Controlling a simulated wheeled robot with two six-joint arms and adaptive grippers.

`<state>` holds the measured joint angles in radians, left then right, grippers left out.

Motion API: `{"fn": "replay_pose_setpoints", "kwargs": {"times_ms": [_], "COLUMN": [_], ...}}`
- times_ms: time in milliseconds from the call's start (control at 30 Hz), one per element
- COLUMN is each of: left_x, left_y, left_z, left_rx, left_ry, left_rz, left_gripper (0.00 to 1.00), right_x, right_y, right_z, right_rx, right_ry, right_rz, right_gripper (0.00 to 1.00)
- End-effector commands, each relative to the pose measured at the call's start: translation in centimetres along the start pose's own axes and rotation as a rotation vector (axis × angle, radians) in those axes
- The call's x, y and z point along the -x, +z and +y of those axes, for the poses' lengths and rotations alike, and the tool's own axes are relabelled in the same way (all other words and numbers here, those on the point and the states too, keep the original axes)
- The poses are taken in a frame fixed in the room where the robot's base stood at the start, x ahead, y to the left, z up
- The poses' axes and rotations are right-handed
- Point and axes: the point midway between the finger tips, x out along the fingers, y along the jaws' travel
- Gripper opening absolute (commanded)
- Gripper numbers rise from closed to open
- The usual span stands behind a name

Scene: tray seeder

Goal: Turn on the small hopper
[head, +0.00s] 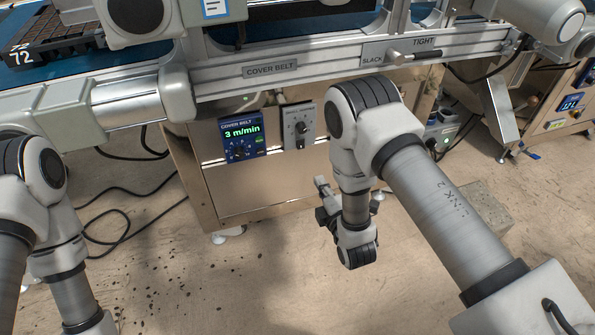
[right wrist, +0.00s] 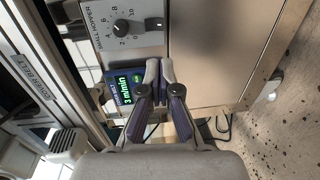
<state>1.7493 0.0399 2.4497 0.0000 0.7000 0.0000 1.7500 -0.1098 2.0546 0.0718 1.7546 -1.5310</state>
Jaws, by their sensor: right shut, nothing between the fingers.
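The small hopper panel (head: 298,118) is a light grey plate with a dark round knob (head: 301,128), on the front of the steel cabinet. In the right wrist view the panel (right wrist: 135,44) shows its lettering, a numbered scale around the black knob (right wrist: 122,27), and a small dark part (right wrist: 154,23) beside it. My right gripper (head: 322,183) is below and right of the panel, apart from it. In the right wrist view its fingers (right wrist: 159,64) are closed together and empty, overlapping the picture of the neighbouring display. My left gripper is out of sight; only my left arm shows.
The blue cover belt box (head: 242,139), reading 3 m/min, sits left of the panel. A slack/tight lever (head: 400,57) sticks out from the rail above. Cables lie on the floor at left. The cabinet front (head: 255,190) below the panels is bare.

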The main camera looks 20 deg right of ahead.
Motion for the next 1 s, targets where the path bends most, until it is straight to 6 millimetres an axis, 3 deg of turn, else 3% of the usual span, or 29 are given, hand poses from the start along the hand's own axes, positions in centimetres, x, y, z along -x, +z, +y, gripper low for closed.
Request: {"fn": "replay_pose_setpoints", "kwargs": {"times_ms": [467,667,1000], "left_x": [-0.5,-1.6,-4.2], "left_y": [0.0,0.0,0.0], "left_z": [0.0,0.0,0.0], "left_rx": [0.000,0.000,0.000], "left_ry": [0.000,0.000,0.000], "left_rz": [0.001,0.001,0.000], "left_gripper": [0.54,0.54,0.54], "right_x": [-0.7,-4.1,-11.4], "right_y": [0.0,0.1,0.1], "right_z": [-0.3,-0.5,-0.6], "right_rx": [-0.002,-0.002,-0.002], "right_ry": [0.001,0.002,0.002], "right_rz": [0.000,-0.001,-0.001], "right_gripper": [0.00,0.00,0.00]}}
